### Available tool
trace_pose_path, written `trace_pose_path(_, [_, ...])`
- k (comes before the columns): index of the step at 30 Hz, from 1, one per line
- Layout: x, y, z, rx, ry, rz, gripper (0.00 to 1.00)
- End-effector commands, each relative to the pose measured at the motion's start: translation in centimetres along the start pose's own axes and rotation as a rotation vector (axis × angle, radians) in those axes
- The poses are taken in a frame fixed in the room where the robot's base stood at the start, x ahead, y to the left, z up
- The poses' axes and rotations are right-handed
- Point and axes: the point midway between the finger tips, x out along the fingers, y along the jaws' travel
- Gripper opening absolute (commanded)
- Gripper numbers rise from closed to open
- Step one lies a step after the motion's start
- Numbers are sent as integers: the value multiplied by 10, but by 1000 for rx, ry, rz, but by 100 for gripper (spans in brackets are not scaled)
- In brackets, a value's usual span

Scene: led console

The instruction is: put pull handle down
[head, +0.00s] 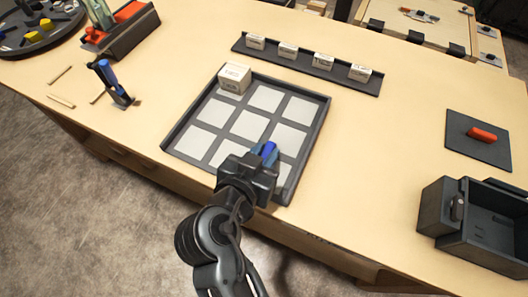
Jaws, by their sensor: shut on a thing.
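My gripper (262,160) is over the near right part of the grid tray (306,160). It is shut on a small blue piece (269,150), which looks like the pull handle. The gripper body hides much of the piece, and I cannot tell whether it touches the tray. The tray has a dark rim and pale square cells. A white lettered cube (235,78) sits in its far left cell.
A dark rack (335,77) with several white blocks lies behind the tray. A red piece (482,134) lies on a dark mat (462,124) at right, above an open dark box (505,212). A blue-topped stand (108,80) stands at left. Table between tray and mat is clear.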

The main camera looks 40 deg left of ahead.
Motion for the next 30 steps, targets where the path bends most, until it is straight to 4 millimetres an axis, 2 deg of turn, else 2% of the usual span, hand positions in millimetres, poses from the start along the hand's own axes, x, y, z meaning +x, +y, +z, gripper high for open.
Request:
trace_pose_path(2, [2, 0, 3, 0, 0, 0, 0])
trace_pose_path(3, [2, 0, 3, 1, 0, 0, 25])
trace_pose_path(11, [1, 0, 2, 0, 0, 0, 50])
trace_pose_path(22, [-4, 0, 0, 0, 0, -2, 50])
trace_pose_path(26, [-25, -1, 0, 1, 1, -4, 50])
trace_pose_path(30, [-54, 0, 1, 1, 1, -3, 50])
